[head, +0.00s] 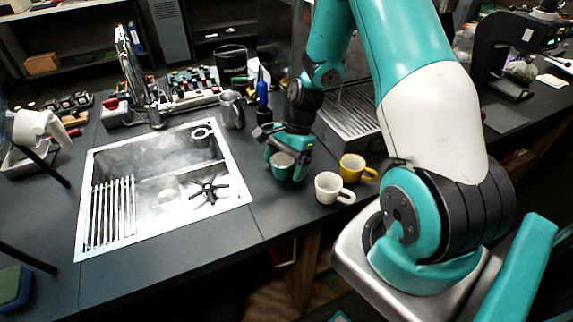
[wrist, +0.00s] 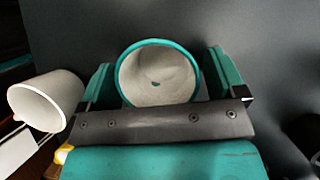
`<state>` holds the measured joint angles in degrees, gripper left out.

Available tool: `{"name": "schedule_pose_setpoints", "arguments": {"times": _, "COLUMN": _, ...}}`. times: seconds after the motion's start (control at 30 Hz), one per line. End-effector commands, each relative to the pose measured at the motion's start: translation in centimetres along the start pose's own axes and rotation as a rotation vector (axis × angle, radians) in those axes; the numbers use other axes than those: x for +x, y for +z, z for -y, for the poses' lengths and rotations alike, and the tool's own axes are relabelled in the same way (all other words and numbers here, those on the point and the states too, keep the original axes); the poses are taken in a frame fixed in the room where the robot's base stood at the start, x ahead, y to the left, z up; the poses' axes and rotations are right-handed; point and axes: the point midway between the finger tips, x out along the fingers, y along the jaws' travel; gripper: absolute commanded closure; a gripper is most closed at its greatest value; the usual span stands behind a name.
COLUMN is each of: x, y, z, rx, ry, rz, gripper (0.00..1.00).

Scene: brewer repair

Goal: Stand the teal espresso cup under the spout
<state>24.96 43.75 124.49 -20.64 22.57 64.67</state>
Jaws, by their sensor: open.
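The teal espresso cup (head: 281,166) stands on the dark counter near its front edge, to the right of the sink. In the wrist view I look into the teal cup (wrist: 158,76), with its teal rim and pale inside, and it looks empty. My gripper (head: 288,158) is at the cup. In the wrist view the fingers of my gripper (wrist: 165,80) are on either side of the cup, with a gap visible on the right. The spout is not clearly visible; my arm covers part of the machine with the metal grille (head: 352,115).
A white cup (head: 328,187) stands close to the right of my gripper, and it also shows in the wrist view (wrist: 45,100). A yellow cup (head: 353,167) stands behind it. The sink (head: 240,180) is at left. A metal pitcher (head: 231,109) stands behind.

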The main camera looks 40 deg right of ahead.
Motion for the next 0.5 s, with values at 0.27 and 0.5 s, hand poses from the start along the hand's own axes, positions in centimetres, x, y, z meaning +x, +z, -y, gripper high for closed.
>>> {"name": "schedule_pose_setpoints", "arguments": {"times": 0.27, "x": -0.02, "y": -0.01, "z": 0.00, "rx": 0.000, "ry": 0.000, "rz": 0.000, "gripper": 0.54}}
{"name": "schedule_pose_setpoints", "arguments": {"times": 0.5, "x": -0.05, "y": 0.00, "z": 0.01, "rx": 0.000, "ry": 0.000, "rz": 0.000, "gripper": 0.70}}
